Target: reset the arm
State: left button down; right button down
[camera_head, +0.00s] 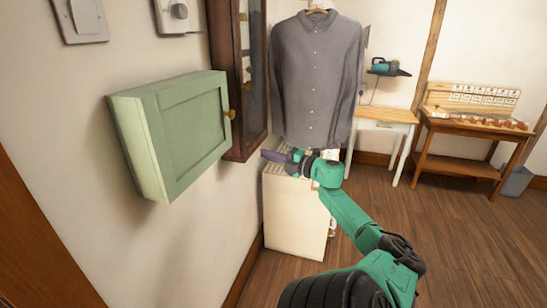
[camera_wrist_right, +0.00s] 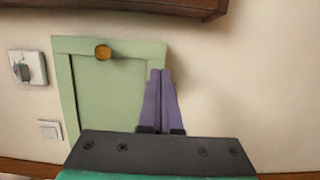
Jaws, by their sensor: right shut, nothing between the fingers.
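My right gripper (camera_head: 272,155) is at the end of the green arm that comes in from the lower right. Its purple fingers are shut and empty, and they point left, below the dark wooden wall case. In the right wrist view the fingers (camera_wrist_right: 159,100) meet at their tips in front of the wall, over the right edge of the green cabinet (camera_wrist_right: 105,95). My left gripper does not show in either view.
The green wall cabinet (camera_head: 190,130) is closed. The dark case (camera_head: 240,80) hangs beside it. A grey shirt (camera_head: 317,75) hangs above a white cabinet (camera_head: 293,215). A light table (camera_head: 383,116) and a wooden bench (camera_head: 470,125) stand behind. The floor at right is clear.

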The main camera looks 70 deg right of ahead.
jog(key=shift+s+a, duration=0.15)
jog(key=shift+s, duration=0.8)
